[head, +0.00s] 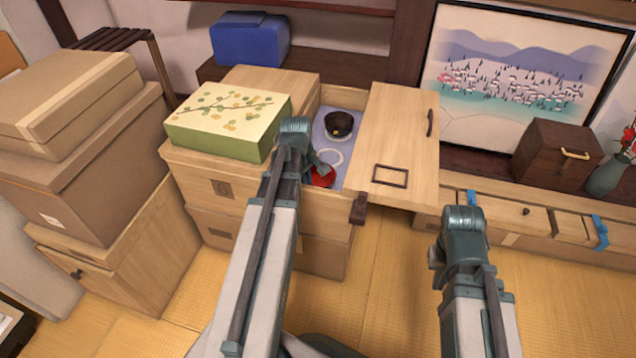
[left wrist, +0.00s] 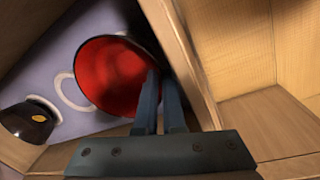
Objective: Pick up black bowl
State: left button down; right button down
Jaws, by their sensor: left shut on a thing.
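A bowl with a red inside (head: 322,178) is tilted inside the open box compartment, and its red inside fills the middle of the left wrist view (left wrist: 105,75). The little of its outside that shows looks dark. My left gripper (left wrist: 160,85) is shut on its rim; in the head view this gripper (head: 316,166) is partly hidden by my arm. A second round black vessel (head: 339,123) with a small gold mark stands on the lavender lining, apart from the gripper; it also shows in the left wrist view (left wrist: 28,121). My right gripper (head: 458,240) is away from the boxes, its fingers unclear.
A wooden panel (head: 400,135) covers the compartment's right side. A white ring (head: 331,157) marks the lavender lining (head: 355,158). A green patterned box (head: 228,118) stands left of the opening. Stacked boxes (head: 85,150) fill the far left. The tatami (head: 380,300) in front is clear.

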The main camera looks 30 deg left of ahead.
pick_arm(q)
jog(key=shift+r, duration=0.15)
notch_tip(320, 180, up, 10)
jog(key=p, duration=1)
